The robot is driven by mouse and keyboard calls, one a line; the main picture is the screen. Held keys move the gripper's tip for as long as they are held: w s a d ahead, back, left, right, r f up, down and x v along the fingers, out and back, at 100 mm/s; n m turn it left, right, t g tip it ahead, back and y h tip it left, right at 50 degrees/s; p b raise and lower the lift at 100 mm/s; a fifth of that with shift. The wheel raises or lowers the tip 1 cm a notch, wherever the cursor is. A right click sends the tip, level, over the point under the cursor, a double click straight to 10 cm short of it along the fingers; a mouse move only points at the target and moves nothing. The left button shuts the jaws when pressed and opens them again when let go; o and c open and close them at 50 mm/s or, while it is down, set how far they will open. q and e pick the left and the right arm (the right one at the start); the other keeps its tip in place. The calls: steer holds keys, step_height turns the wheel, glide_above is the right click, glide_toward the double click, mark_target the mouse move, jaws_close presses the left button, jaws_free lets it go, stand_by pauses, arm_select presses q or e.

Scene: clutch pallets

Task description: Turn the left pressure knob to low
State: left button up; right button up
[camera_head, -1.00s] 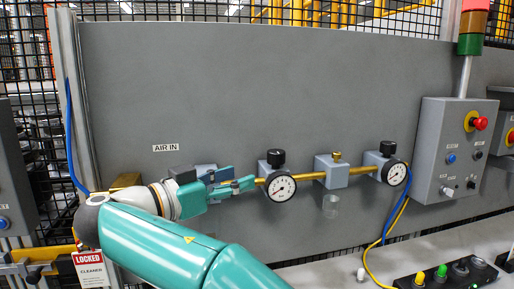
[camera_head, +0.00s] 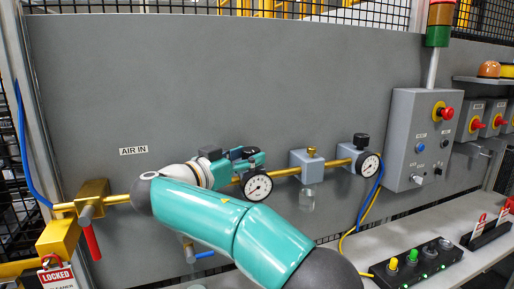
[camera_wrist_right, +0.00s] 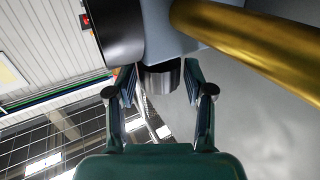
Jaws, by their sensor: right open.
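The left pressure knob (camera_head: 247,153) is a small black knob on top of the left regulator, above its round white dial gauge (camera_head: 257,186). My right gripper (camera_head: 248,158) reaches it from the left, and its teal fingers partly hide the knob and its block. In the right wrist view the dark knob (camera_wrist_right: 160,78) lies between the tips of my open right gripper (camera_wrist_right: 158,82), with gaps showing beside it. I cannot tell the knob's setting. My left gripper is not in view.
A brass pipe (camera_head: 285,172) runs right to a middle block (camera_head: 306,165) and a second regulator with a black knob (camera_head: 361,140) and gauge (camera_head: 369,165). A brass valve with a red handle (camera_head: 92,243) is at left. A grey button box (camera_head: 418,150) stands at right.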

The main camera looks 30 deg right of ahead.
mark_target(257, 152)
steer(key=shift+p+x, duration=0.4)
steer(key=shift+x, duration=1.6)
steer(key=shift+c, duration=0.3)
steer(key=shift+w+f, duration=0.1)
jaws_close()
